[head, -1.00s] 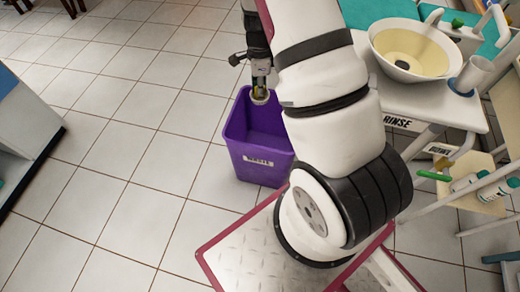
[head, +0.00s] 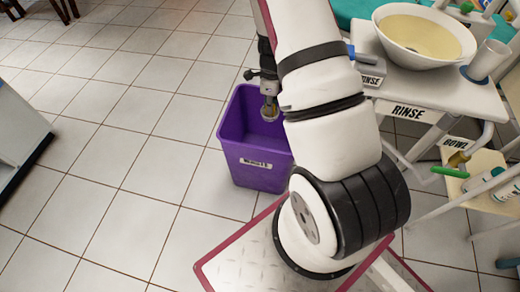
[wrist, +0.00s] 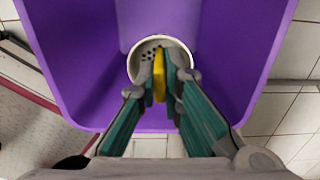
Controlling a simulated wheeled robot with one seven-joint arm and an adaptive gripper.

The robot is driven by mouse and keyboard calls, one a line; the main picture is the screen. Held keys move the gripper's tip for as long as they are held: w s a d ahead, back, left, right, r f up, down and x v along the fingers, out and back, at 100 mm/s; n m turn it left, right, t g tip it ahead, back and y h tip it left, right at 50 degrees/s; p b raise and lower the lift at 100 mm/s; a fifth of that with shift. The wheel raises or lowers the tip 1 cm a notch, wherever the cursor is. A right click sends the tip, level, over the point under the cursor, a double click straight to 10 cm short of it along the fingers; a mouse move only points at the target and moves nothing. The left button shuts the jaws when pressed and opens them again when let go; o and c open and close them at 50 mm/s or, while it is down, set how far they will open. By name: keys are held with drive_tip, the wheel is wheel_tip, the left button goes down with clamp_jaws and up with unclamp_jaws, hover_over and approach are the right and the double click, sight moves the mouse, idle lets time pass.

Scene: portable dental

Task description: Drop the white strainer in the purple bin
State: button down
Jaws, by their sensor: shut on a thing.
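The purple bin (head: 256,162) stands on the tiled floor, open side up, with a white label on its front. My gripper (head: 268,108) hangs over the bin's opening, pointing down. In the wrist view my gripper (wrist: 160,78) is shut on the white strainer (wrist: 136,62), a small round cup with dark holes in its base. A yellow piece (wrist: 159,80) shows between the fingertips. The strainer is framed by the bin's purple walls (wrist: 80,60). How deep it sits relative to the rim I cannot tell. In the head view my arm partly hides the bin's right side.
A lower shelf holds bottles (head: 490,184). The floor left of the bin is clear.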

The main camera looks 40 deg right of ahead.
drive_tip(key=shift+f, duration=0.4)
drive_tip(key=c, duration=1.7)
unclamp_jaws()
drive_tip(key=shift+o, duration=0.2)
drive_tip(key=shift+r, duration=0.1)
wheel_tip(320, 180, up, 12)
